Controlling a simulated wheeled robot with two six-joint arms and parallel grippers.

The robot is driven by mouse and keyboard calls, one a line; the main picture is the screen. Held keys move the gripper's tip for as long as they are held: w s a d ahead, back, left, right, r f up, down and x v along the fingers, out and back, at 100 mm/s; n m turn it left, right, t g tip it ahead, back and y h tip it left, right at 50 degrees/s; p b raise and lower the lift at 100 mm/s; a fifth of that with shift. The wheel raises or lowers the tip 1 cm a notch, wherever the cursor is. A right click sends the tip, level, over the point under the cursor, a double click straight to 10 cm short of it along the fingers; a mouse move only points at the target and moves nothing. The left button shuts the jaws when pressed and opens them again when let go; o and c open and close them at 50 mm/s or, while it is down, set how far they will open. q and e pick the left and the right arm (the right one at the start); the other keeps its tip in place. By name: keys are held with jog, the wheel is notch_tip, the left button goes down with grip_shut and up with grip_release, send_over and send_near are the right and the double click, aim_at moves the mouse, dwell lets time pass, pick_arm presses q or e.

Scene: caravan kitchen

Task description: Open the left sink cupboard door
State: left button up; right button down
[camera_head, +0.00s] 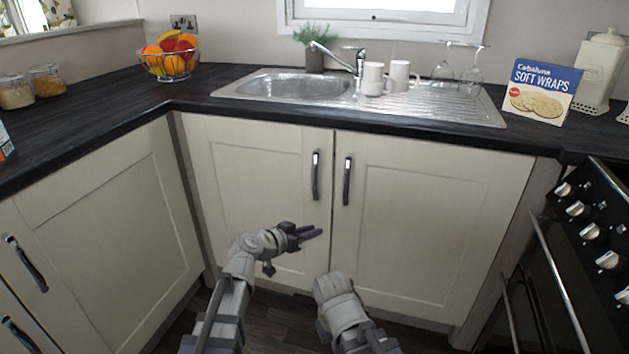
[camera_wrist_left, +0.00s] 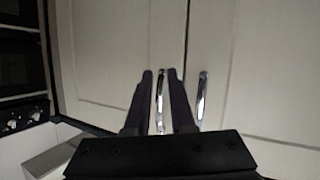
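The left sink cupboard door (camera_head: 255,190) is cream and shut, with an upright metal bar handle (camera_head: 315,175) near its right edge. My left gripper (camera_head: 308,233) is in front of this door, below the handle and apart from it. In the left wrist view, which is upside down, the gripper (camera_wrist_left: 160,85) is open. The right door's handle (camera_wrist_left: 160,100) shows between its fingers, and the left door's handle (camera_wrist_left: 202,95) shows to the right of them. No handle is gripped. My right arm shows low in the middle, but its fingers do not.
The right sink door (camera_head: 435,215) is shut, its handle (camera_head: 347,180) close to the left one. A dark worktop (camera_head: 300,112) overhangs the doors. A cooker (camera_head: 575,260) stands at the right and another cupboard (camera_head: 95,240) at the left.

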pick_arm(q)
jog(key=w+a+r+n+t+y, duration=0.1)
jog(key=w+a+r+n+t, duration=0.1)
jog(key=w+r+t, duration=0.5)
jog(key=shift+g, duration=0.6)
jog(key=shift+a+r+x, duration=0.15)
jog(key=shift+x, duration=1.9)
jog(key=shift+a+r+x, duration=0.15)
jog(key=shift+x, duration=1.85)
jog(key=shift+w, duration=0.15)
grip_shut()
jog(key=shift+m, duration=0.3)
